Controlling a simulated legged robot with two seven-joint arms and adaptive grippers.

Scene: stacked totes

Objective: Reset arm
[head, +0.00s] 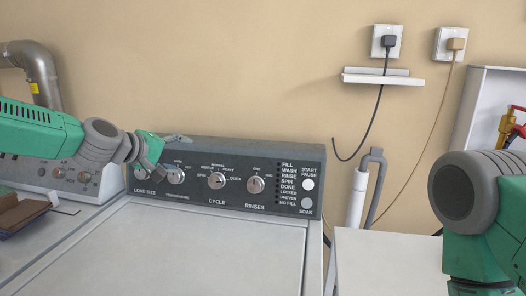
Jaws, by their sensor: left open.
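My left arm comes in from the left, green and grey. Its gripper (152,172) is open and empty in front of the left end of the washer's control panel (230,180). I cannot tell whether it touches the panel. It partly covers the load size knob. My right arm shows only as a green and grey part at the right edge; its gripper is out of view.
A white washer top (205,250) fills the lower middle. Brown items (22,212) lie at the far left. A white surface (385,262) is at the lower right. Outlets with cords (387,42), a small shelf (383,78) and pipes (358,195) are at the back wall.

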